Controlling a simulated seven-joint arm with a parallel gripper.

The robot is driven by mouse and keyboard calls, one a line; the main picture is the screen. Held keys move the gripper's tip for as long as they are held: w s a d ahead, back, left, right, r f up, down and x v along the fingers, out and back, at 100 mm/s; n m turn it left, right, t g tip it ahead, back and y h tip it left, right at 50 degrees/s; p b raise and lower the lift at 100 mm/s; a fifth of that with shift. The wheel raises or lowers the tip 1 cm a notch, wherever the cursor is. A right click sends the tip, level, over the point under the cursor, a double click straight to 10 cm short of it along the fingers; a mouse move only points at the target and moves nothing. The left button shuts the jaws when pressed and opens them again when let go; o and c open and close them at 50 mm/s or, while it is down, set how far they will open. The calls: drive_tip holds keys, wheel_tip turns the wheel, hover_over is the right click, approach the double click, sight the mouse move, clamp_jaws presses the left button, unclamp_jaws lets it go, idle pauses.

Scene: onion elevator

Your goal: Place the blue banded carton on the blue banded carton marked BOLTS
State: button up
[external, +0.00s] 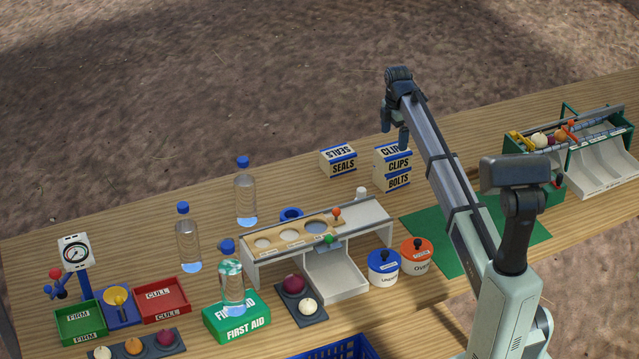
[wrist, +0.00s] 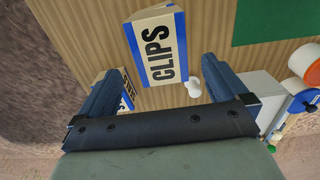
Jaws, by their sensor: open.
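The blue banded carton marked CLIPS (external: 398,165) sits on top of the blue banded carton marked BOLTS (external: 398,183), at the middle back of the bench. In the wrist view the CLIPS carton (wrist: 160,52) shows its label face, and the BOLTS carton cannot be made out. A third blue banded carton, marked SEALS (external: 342,166), stands apart to the left. It is partly hidden by a finger in the wrist view (wrist: 128,96). My gripper (external: 395,143) is open and empty, above and close to the CLIPS carton; contact cannot be told.
A white sorting stand (external: 375,222) is in front of the cartons, with a small white cylinder (external: 361,194) behind it. Several bottles, including one on the FIRST AID box (external: 238,318), stand left. A green mat (external: 425,225) lies right under my arm.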

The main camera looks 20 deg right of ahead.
sight(393, 150)
drive_tip(key=shift+r, duration=2.9)
